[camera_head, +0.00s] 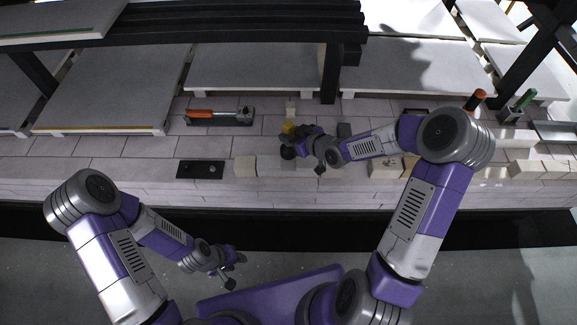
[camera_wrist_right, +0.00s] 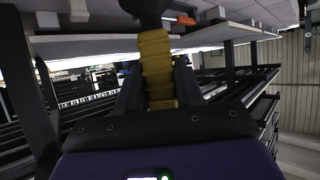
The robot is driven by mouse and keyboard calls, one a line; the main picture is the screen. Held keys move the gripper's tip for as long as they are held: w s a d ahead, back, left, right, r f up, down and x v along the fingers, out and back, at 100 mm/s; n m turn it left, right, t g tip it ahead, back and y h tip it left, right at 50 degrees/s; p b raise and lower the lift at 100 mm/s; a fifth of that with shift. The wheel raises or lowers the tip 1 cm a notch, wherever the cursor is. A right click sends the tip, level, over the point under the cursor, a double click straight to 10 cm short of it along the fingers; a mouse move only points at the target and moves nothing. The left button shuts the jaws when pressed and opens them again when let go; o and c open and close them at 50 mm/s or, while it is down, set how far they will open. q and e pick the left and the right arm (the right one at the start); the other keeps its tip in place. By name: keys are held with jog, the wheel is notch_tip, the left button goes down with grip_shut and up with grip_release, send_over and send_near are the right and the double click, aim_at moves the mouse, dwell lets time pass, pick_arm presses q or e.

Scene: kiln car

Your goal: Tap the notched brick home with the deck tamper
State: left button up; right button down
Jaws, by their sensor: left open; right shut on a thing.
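My right gripper (camera_head: 297,138) is shut on the deck tamper, above the front part of the brick deck. The tamper's yellow ribbed handle (camera_wrist_right: 157,70) stands between the fingers in the right wrist view, with a dark rounded end (camera_wrist_right: 148,8) beyond it. In the head view only a bit of yellow (camera_head: 288,128) shows. Pale bricks (camera_head: 245,166) line the deck's front edge, partly hidden by my right gripper and arm. I cannot tell which one is notched. My left gripper (camera_head: 228,268) is open and empty, low in front of the deck, over the floor.
An orange-handled tool (camera_head: 220,116) lies behind on the deck, and a black plate (camera_head: 200,169) lies near the front edge. An orange-topped cylinder (camera_head: 475,100) and a green-handled item (camera_head: 520,104) stand at the right. Dark posts (camera_head: 329,75) and shelves overhang the back.

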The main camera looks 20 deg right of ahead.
notch_tip(320, 180, down, 6)
jog(key=b, duration=0.5)
jog(key=shift+r, duration=0.2)
jog(key=shift+r+p, duration=0.5)
notch_tip(320, 180, up, 4)
jog(key=p, duration=0.3)
jog(key=shift+r, duration=0.25)
jog(key=c, duration=1.2)
grip_release()
grip_shut()
